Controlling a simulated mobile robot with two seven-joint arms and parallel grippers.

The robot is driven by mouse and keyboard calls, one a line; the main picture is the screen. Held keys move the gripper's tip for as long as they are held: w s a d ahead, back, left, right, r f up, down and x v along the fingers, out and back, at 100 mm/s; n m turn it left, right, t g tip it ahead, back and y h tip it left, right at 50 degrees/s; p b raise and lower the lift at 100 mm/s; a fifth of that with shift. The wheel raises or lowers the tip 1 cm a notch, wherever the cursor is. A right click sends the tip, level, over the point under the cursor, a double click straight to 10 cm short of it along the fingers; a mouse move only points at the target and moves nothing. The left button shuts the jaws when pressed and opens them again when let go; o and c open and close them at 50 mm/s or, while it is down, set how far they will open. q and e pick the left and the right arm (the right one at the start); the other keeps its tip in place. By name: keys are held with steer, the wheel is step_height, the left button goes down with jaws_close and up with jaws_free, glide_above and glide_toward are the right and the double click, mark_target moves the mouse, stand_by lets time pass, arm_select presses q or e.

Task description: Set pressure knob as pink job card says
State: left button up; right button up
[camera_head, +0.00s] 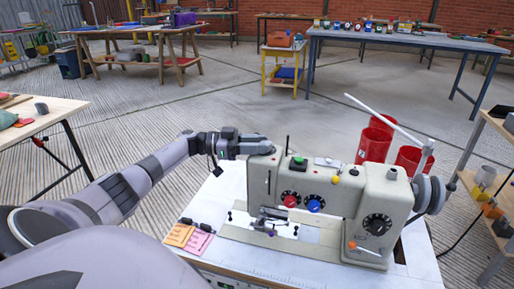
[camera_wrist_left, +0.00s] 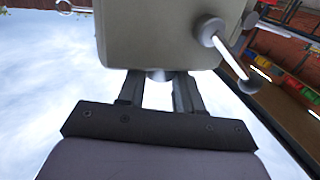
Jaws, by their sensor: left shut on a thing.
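A beige sewing machine (camera_head: 345,196) stands on a white table. My left gripper (camera_head: 262,146) is at the top of the machine's left end. In the left wrist view its two fingers (camera_wrist_left: 157,92) reach the machine's head (camera_wrist_left: 150,35) and are shut on a small pale round part (camera_wrist_left: 158,75), apparently a knob, mostly hidden. The machine's front has a red knob (camera_head: 291,201), a blue knob (camera_head: 314,205) and a black dial (camera_head: 377,224). The pink job card (camera_head: 197,242) lies on the table at the machine's left; its writing is too small to read. My right gripper is out of view.
An orange card (camera_head: 179,235) lies beside the pink one. A metal lever (camera_wrist_left: 232,58) sticks out near my fingers. Red bins (camera_head: 374,142) stand behind the machine, and a wooden shelf (camera_head: 486,190) is at the right. The floor behind is mostly open.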

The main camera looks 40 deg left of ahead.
arm_select(q)
steer(key=o, duration=1)
steer(key=shift+o, duration=0.2)
steer(key=v, duration=0.7)
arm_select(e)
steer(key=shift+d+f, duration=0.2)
arm_select(q)
steer(key=shift+a, duration=0.1)
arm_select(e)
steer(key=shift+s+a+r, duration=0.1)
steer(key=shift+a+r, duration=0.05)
